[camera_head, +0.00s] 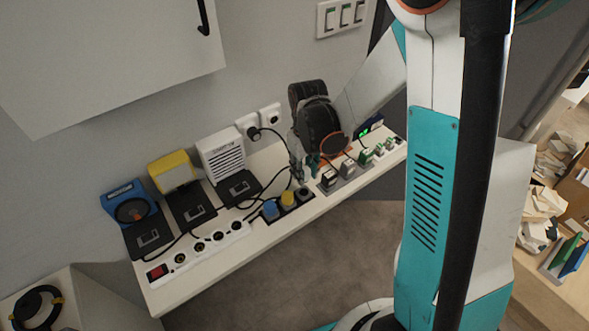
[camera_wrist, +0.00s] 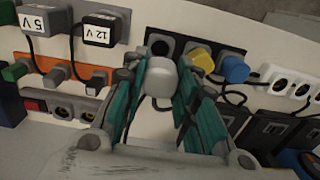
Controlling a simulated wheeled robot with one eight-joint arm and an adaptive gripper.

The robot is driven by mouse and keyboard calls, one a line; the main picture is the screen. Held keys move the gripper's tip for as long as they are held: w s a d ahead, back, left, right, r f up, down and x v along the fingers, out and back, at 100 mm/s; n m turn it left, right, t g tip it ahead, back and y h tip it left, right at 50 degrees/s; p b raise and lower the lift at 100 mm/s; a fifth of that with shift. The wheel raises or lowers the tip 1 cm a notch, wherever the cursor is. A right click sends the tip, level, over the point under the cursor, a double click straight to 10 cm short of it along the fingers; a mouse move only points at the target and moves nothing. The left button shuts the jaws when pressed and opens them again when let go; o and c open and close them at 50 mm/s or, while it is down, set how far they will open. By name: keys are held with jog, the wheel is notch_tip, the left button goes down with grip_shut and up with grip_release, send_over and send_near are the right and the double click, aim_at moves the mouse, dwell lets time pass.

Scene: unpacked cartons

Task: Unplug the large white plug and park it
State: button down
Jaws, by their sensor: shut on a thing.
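The large white plug (camera_wrist: 160,78) shows as a pale rounded block between the teal fingers of my gripper (camera_wrist: 160,90) in the wrist view. My gripper is shut on it. In the head view my gripper (camera_head: 306,172) is over the back half of the bench, and I cannot make out the plug there. A dark holder strip (camera_head: 280,214) with a blue plug (camera_head: 271,209), a yellow plug (camera_head: 289,199) and a black round piece (camera_head: 303,194) lies just in front of it. I cannot tell whether the white plug touches anything below.
A white power strip (camera_head: 213,239) with a red switch lies front left, with several bare sockets. Three box-like devices line the wall. Black cables cross the bench (camera_head: 250,258).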

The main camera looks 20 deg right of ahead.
aim_at(305, 170)
jog(key=shift+f+b, duration=1.8)
jog(key=shift+f, duration=1)
jog(key=shift+f+b, duration=0.65)
jog(key=shift+b, duration=0.45)
dwell(0.8)
jog(key=c, duration=1.2)
grip_release()
jog(key=shift+r, duration=0.1)
notch_tip(305, 170, up, 12)
jog(key=shift+f, duration=0.1)
